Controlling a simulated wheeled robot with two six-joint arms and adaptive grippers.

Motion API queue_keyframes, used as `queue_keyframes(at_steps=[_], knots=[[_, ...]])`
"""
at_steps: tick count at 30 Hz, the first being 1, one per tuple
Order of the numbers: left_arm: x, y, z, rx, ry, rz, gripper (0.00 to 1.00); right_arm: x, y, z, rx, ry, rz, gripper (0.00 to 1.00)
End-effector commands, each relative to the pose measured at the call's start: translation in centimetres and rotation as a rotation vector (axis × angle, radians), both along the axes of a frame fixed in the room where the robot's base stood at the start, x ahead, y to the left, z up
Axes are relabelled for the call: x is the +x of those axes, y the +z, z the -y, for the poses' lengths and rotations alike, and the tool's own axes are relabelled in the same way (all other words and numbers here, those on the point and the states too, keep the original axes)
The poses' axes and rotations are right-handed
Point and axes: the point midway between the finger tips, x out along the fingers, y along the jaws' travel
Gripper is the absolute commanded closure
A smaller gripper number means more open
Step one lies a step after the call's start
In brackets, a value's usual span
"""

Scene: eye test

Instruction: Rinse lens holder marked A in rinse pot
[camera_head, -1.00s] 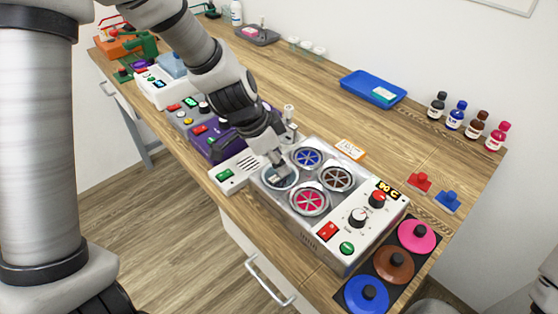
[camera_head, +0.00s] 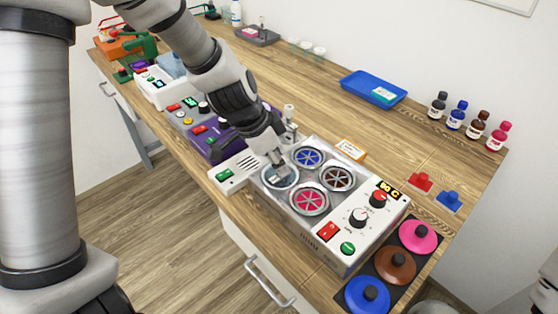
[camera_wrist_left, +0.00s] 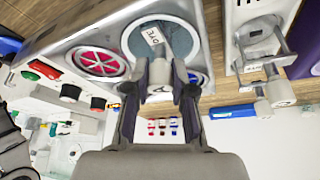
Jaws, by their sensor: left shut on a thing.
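The heated dye bath has four round pots in its top. The near-left pot (camera_head: 268,183), the rinse pot, holds grey-blue liquid and has no coloured spokes; it also shows in the left wrist view (camera_wrist_left: 188,42). My left gripper (camera_head: 279,168) is over this pot, fingers pointing down. In the left wrist view the gripper (camera_wrist_left: 160,88) is shut on the pale round grip of a lens holder (camera_wrist_left: 160,72). Its lower part reaches toward or into the pot; I cannot tell how deep. A small tag with letters shows in the pot. The mark on the held grip is too small to read.
Blue (camera_head: 307,158), brown (camera_head: 337,178) and pink (camera_head: 309,201) pots adjoin the rinse pot. A second holder (camera_head: 289,113) stands behind; it also shows in the left wrist view (camera_wrist_left: 272,92). Lids (camera_head: 396,264) lie at front right.

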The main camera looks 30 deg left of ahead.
Motion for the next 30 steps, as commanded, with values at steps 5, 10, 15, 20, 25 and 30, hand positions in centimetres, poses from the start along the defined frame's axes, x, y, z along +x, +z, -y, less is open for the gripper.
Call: queue_keyframes(at_steps=[5, 10, 15, 20, 25, 30], knots=[[0.0, 0.0, 0.0, 0.000, 0.000, 0.000, 1.00, 0.0, 0.0, 0.0, 0.000, 0.000, 0.000, 0.60], [0.0, 0.2, 0.0, 0.000, 0.000, 0.000, 1.00, 0.0, 0.1, 0.0, 0.000, 0.000, 0.000, 0.60], [0.0, 1.3, 0.0, 0.000, 0.000, 0.000, 1.00, 0.0, 1.2, 0.0, 0.000, 0.000, 0.000, 0.60], [0.0, 2.5, 0.0, 0.000, -0.001, 0.000, 1.00, 0.0, 2.1, 0.0, 0.000, 0.000, 0.000, 0.60], [0.0, 3.7, 0.0, 0.000, 0.000, 0.000, 1.00, 0.0, 3.1, 0.0, 0.000, 0.000, 0.000, 0.60], [0.0, 5.0, 0.0, 0.000, -0.001, 0.000, 1.00, 0.0, 4.0, 0.0, 0.000, 0.000, 0.000, 0.60]])
